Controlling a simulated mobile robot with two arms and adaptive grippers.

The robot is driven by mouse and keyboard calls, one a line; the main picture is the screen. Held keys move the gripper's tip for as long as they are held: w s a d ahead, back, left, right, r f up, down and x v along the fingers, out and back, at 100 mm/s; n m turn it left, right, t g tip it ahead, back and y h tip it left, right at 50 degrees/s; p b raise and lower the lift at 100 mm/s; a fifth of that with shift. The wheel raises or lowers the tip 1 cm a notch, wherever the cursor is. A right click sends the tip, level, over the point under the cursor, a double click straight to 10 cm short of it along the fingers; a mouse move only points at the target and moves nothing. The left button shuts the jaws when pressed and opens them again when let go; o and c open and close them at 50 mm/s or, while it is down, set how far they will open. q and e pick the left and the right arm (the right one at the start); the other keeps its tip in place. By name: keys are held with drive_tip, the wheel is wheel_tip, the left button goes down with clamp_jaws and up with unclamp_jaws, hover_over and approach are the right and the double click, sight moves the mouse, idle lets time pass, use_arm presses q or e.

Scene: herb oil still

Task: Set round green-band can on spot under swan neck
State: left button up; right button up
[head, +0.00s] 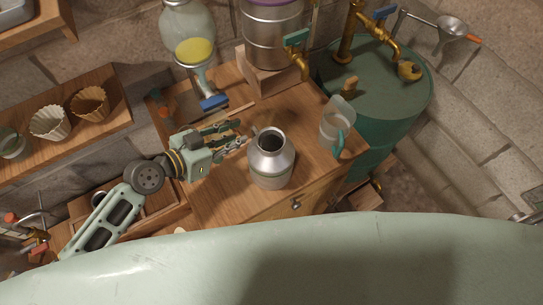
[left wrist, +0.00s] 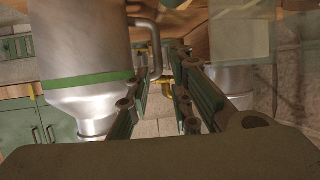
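The round metal can (head: 270,167) with a green band stands upright on the wooden bench, its dark mouth facing up. A bent brass pipe (head: 352,28) rises by the green drum; no marked spot is clear. My right gripper is not visible.
A clear jug (head: 338,122) with a teal handle stands right of the can. A metal vessel with a brass tap (head: 300,64) sits on a wood block behind. The green drum (head: 405,88) is at the right.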

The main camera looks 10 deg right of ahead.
use_arm(q)
drive_tip(key=p+x, duration=0.2)
drive_tip(key=x, duration=0.2)
drive_tip(key=shift+d+f, duration=0.15)
drive_tip(key=shift+d, duration=0.05)
drive_tip(key=shift+w+d+f, duration=0.2)
drive_tip(key=shift+d+f, duration=0.1)
drive_tip(key=shift+d, duration=0.05)
drive_tip(key=shift+c, duration=0.7)
clamp_jaws()
drive_tip(key=shift+r, duration=0.1)
